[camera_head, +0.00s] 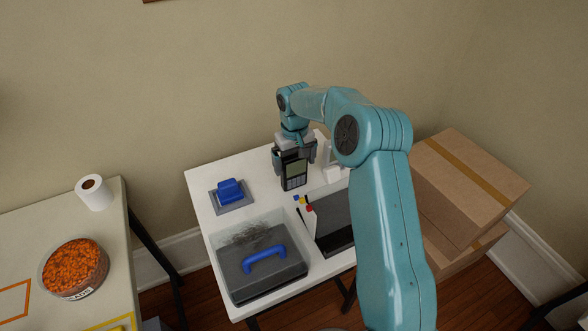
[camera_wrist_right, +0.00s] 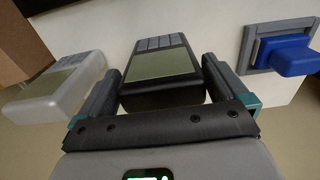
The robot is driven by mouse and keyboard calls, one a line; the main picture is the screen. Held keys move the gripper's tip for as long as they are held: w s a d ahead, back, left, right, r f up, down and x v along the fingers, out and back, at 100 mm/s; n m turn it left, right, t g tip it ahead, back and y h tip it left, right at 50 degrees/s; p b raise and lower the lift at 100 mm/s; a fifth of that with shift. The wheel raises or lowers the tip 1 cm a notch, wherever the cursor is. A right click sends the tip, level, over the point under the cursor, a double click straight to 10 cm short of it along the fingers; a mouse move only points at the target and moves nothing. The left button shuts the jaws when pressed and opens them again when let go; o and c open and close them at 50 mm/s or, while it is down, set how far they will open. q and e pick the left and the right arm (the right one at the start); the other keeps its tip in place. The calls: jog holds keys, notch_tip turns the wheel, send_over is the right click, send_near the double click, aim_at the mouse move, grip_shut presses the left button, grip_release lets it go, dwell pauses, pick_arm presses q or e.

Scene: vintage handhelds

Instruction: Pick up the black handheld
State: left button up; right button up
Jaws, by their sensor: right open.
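The right wrist view shows the black handheld (camera_wrist_right: 160,66) between the two fingers of the right gripper (camera_wrist_right: 161,72). The jaws are open, one finger on each side, and a small gap shows at the right finger. Whether the left finger touches it I cannot tell. My left gripper is in neither view.
A white handheld (camera_wrist_right: 55,86) stands close beside the black one. A blue object on a grey base (camera_head: 230,191) is on the other side. A grey case with a blue handle (camera_head: 265,262) and a dark-sided box (camera_head: 335,215) fill the table's front. Cardboard boxes (camera_head: 465,185) stand right.

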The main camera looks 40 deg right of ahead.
jog(key=shift+w+f, duration=0.15)
jog(key=shift+f, duration=0.7)
jog(key=shift+a+f, duration=0.1)
jog(key=shift+f, duration=0.3)
jog(key=shift+s+f, duration=0.1)
jog(key=shift+s, duration=0.1)
jog(key=shift+w, duration=0.15)
jog(key=c, duration=0.9)
jog(key=shift+c, duration=0.2)
jog(key=shift+r, duration=0.45)
notch_tip(320, 180, up, 19)
jog(key=shift+p, duration=0.45)
jog(key=shift+r, duration=0.1)
